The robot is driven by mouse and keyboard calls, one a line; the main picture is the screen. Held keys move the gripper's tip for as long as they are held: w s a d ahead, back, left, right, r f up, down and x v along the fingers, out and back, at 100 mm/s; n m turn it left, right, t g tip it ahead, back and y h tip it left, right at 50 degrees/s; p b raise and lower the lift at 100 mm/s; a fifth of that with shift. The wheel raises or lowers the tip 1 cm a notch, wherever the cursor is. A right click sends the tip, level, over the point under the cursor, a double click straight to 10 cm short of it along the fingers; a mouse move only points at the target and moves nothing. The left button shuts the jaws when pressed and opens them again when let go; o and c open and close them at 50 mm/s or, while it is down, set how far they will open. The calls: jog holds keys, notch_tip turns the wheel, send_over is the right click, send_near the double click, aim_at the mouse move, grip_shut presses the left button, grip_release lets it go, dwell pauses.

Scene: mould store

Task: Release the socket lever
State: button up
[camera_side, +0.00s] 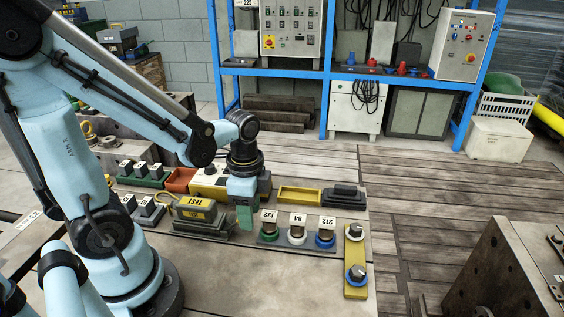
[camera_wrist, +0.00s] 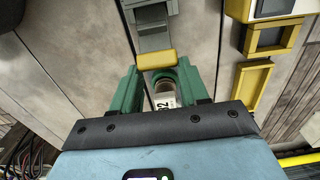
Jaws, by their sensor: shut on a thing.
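The grey socket with a yellow TEST label (camera_side: 196,206) sits on the bench left of my gripper (camera_side: 244,217) in the side view. In the wrist view, a yellow bar-shaped lever handle (camera_wrist: 157,59) spans the gap between my green fingertips (camera_wrist: 159,70). My gripper is shut on it. Grey metal of the socket (camera_wrist: 153,18) runs from the bar towards the top of the wrist view. My gripper hides the handle in the side view, and I cannot tell the lever's angle.
Just right of my gripper stands a row of connectors with rings in green (camera_side: 268,226), white (camera_side: 297,229) and blue (camera_side: 326,231). A yellow tray (camera_side: 300,195) and a black block (camera_side: 345,197) lie behind them. A yellow strip (camera_side: 356,291) lies at right.

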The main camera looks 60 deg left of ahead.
jog(key=shift+w+d+f, duration=0.1)
jog(key=shift+w+d, duration=0.05)
dwell(0.3)
jog(key=o, duration=1.1)
jog(key=shift+c, duration=0.2)
notch_tip(320, 180, up, 12)
jog(key=w+d+n+t, duration=0.1)
jog(key=n+t, duration=0.1)
jog(key=n, duration=0.1)
jog(key=w+d+f+n+t, duration=0.1)
jog(key=n+t, duration=0.1)
jog(key=n, duration=0.1)
jog(key=w+d+f+n+t, duration=0.1)
jog(key=n+t, duration=0.2)
jog(key=shift+w+d, duration=0.1)
jog(key=shift+w, duration=0.05)
